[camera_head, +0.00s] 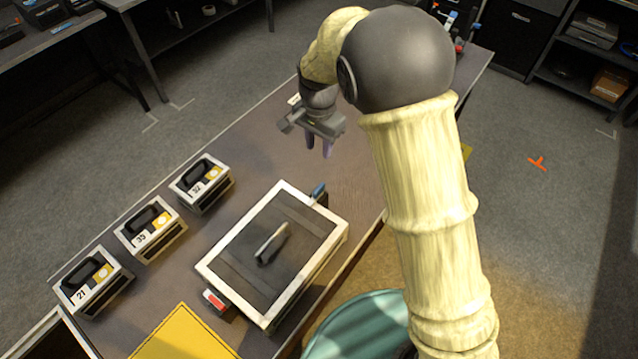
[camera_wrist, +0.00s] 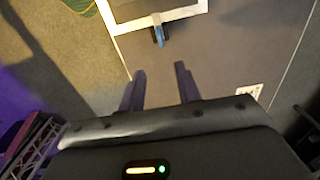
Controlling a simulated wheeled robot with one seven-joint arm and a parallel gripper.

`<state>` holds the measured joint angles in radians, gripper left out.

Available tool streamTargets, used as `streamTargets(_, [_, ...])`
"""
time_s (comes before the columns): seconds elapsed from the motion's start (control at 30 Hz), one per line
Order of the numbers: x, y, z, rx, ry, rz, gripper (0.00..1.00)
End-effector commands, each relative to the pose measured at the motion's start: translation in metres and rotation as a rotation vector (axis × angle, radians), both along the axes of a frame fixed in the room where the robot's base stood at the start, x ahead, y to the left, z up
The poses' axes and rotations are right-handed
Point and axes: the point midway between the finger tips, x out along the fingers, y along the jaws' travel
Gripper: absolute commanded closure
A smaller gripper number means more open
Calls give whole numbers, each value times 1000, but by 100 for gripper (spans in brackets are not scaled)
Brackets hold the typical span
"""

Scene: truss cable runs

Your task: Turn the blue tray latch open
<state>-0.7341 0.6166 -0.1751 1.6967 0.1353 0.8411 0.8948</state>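The tray (camera_head: 241,259) is a box with a white rim and a dark lid with a raised handle, on the dark table. The blue latch also shows in the wrist view (camera_wrist: 159,35), at the edge of the tray's white rim (camera_wrist: 190,10). My gripper (camera_head: 319,153) is above the table beyond the latch, apart from it. In the wrist view, my gripper (camera_wrist: 160,78) has its two fingers spread with nothing between them, and the latch lies ahead of them.
Three numbered boxes with black handles (camera_head: 203,178) stand along the table's left side. A yellow panel (camera_head: 184,334) lies at the near end. The table (camera_head: 350,180) is clear around my gripper.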

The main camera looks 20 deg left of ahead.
Motion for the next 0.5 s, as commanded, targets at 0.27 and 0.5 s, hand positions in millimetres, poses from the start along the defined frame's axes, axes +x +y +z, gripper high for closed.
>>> streamTargets(0.27, [0, -1, -6, -1, 2, 1, 66])
streamTargets(0.5, [-1, -1, -37, -2, 3, 2, 66])
